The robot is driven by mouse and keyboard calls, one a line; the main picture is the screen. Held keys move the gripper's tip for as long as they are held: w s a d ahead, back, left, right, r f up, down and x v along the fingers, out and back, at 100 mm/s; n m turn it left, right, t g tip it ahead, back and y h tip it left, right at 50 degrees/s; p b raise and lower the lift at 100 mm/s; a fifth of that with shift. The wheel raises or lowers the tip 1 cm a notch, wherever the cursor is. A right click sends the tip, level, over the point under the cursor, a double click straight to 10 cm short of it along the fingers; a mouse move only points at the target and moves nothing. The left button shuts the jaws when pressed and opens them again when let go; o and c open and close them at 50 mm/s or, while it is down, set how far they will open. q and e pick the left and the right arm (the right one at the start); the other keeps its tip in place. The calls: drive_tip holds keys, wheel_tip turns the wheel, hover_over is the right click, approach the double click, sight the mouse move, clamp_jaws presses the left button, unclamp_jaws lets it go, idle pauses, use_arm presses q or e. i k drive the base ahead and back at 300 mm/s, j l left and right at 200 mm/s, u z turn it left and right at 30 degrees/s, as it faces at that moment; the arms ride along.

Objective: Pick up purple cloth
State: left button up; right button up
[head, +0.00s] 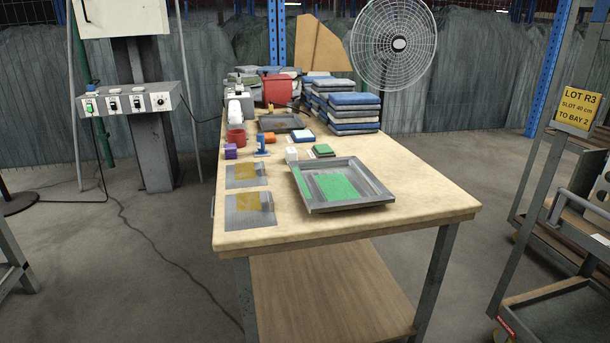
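A small purple item (230,151), which looks like the folded purple cloth, lies near the left edge of the wooden table (400,215). It sits just behind the rear grey and yellow mat, in front of a red round container (236,133). It is small in the view, so its folds cannot be made out. Neither of my grippers is in view, and nothing is touching the purple item.
A grey tray (381,198) with a green sheet sits at front right. Two flat mats (240,183) lie front left. A blue handled object (261,147), a white block (291,154) and a green pad (323,150) stand mid-table. Folded cloth stacks (354,112) stand behind.

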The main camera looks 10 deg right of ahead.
sight(231, 152)
drive_tip(key=j+u, duration=0.1)
drive_tip(key=u, duration=0.35)
drive_tip(key=i+u, duration=0.1)
drive_tip(key=u, duration=0.3)
drive_tip(key=i+j+u, duration=0.1)
drive_tip(key=u, duration=0.8)
drive_tip(key=i+z, duration=0.2)
drive_tip(key=i, duration=0.3)
drive_tip(key=i+z, duration=0.25)
drive_tip(key=i, duration=0.3)
drive_tip(key=i+j+z, duration=0.2)
drive_tip(key=i, duration=0.3)
drive_tip(key=i+l+z, duration=0.15)
drive_tip(key=i+z, duration=0.35)
drive_tip(key=i, duration=0.2)
drive_tip(key=i+j+z, duration=0.15)
drive_tip(key=i+z, duration=0.35)
drive_tip(key=i, duration=0.2)
drive_tip(key=i+u, duration=0.1)
drive_tip(key=i, duration=0.75)
drive_tip(key=i+l, duration=0.15)
drive_tip(key=i, duration=0.7)
drive_tip(key=i+z, duration=0.2)
drive_tip(key=z, duration=0.15)
drive_tip(key=i+j+z, duration=0.15)
drive_tip(key=z, duration=0.2)
drive_tip(key=i+j+z, duration=0.2)
drive_tip(key=z, duration=2)
